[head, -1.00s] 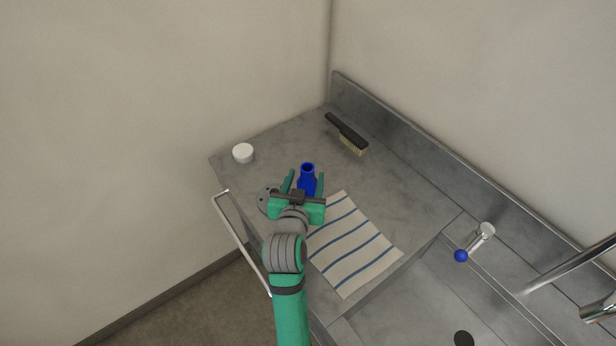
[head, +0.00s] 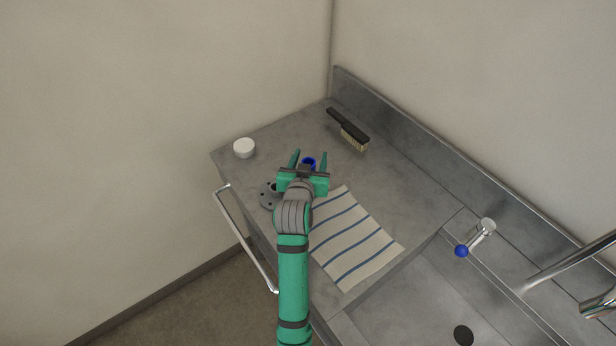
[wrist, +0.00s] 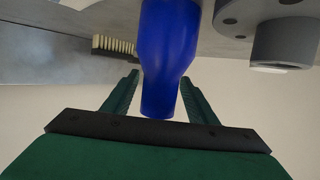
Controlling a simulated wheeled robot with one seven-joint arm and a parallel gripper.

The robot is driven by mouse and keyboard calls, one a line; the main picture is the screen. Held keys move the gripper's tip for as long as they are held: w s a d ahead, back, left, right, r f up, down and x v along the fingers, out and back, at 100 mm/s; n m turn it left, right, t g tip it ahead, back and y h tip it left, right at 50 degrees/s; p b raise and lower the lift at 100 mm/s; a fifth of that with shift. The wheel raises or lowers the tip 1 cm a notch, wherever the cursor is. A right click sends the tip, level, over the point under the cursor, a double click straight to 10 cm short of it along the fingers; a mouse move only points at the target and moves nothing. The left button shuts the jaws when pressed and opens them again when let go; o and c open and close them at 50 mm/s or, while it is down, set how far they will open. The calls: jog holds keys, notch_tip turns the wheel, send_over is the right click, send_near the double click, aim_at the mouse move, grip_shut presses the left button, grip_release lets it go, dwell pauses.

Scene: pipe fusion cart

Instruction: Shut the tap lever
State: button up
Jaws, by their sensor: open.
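The tap lever (head: 478,239) is a short metal handle with a blue ball at its lower left end, standing on the sink's back ledge at the right of the head view. My gripper (head: 309,158) is far to its left, over the counter. Its jaws are open, with a blue bottle (head: 309,162) between or just beyond the fingers. In the wrist view the bottle (wrist: 167,55) shows between my gripper's fingers (wrist: 155,85), with gaps on both sides. My gripper hides most of the bottle in the head view.
A grey flange (head: 269,195) lies left of my gripper and a white cap (head: 244,148) at the counter's left edge. A brush (head: 348,130) lies toward the back. A striped cloth (head: 352,240) lies between my gripper and the sink (head: 415,300). A curved spout (head: 570,268) stands right.

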jog(key=shift+d, duration=0.1)
jog(key=c, duration=1.2)
jog(key=shift+c, duration=0.4)
jog(key=shift+w+r, duration=0.1)
jog(key=shift+r, duration=0.05)
